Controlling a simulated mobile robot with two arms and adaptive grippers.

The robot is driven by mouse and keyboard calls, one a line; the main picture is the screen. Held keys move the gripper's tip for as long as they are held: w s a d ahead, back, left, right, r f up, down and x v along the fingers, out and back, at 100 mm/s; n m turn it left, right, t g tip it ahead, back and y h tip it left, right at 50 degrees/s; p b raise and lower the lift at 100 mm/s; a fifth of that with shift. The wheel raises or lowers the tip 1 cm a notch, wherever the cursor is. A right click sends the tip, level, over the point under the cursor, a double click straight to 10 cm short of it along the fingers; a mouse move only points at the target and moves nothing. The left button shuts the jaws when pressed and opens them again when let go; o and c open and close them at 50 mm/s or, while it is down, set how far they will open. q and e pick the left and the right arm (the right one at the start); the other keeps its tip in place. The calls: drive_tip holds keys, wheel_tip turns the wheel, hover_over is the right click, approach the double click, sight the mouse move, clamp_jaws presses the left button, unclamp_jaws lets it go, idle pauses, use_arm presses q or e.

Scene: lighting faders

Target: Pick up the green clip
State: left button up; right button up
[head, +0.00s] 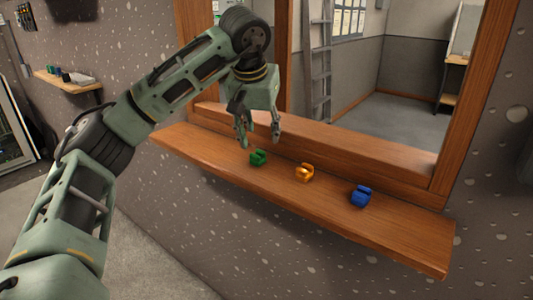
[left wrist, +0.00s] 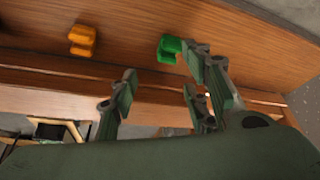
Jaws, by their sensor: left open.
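The green clip (head: 258,157) sits on the wooden ledge (head: 205,157) below a window opening, the leftmost of three clips in the head view. My left gripper (head: 260,143) is open just above and behind it, fingers pointing down. In the left wrist view the green clip (left wrist: 171,48) lies beyond the fingertips, close to the right-hand finger and partly overlapped by it. Nothing is between the fingers of the left gripper (left wrist: 160,65). My right gripper is in neither view.
An orange clip (head: 304,172) and a blue clip (head: 361,195) stand on the same ledge to the right. The wooden window frame (head: 455,110) rises behind the ledge. A small wall shelf (head: 70,82) with objects is at far left.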

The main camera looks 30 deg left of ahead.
sight(259, 150)
use_arm(q)
drive_tip(key=shift+a+f, duration=0.1)
drive_tip(key=shift+f, duration=0.4)
drive_tip(key=shift+w+a+f+p, duration=0.15)
drive_tip(key=shift+a+f, duration=0.1)
drive_tip(key=shift+f, duration=0.35)
drive_tip(key=shift+a+f+p, duration=0.15)
drive_tip(key=shift+a+f, duration=0.05)
drive_tip(key=shift+f, duration=0.35)
drive_tip(key=x, duration=0.2)
drive_tip(key=shift+w+a+f, duration=0.2)
drive_tip(key=shift+w+f, duration=0.05)
drive_tip(key=shift+f, duration=0.05)
drive_tip(key=shift+w+f, duration=0.15)
drive_tip(key=shift+f, duration=0.1)
drive_tip(key=c, duration=0.7)
drive_tip(key=shift+c, duration=0.7)
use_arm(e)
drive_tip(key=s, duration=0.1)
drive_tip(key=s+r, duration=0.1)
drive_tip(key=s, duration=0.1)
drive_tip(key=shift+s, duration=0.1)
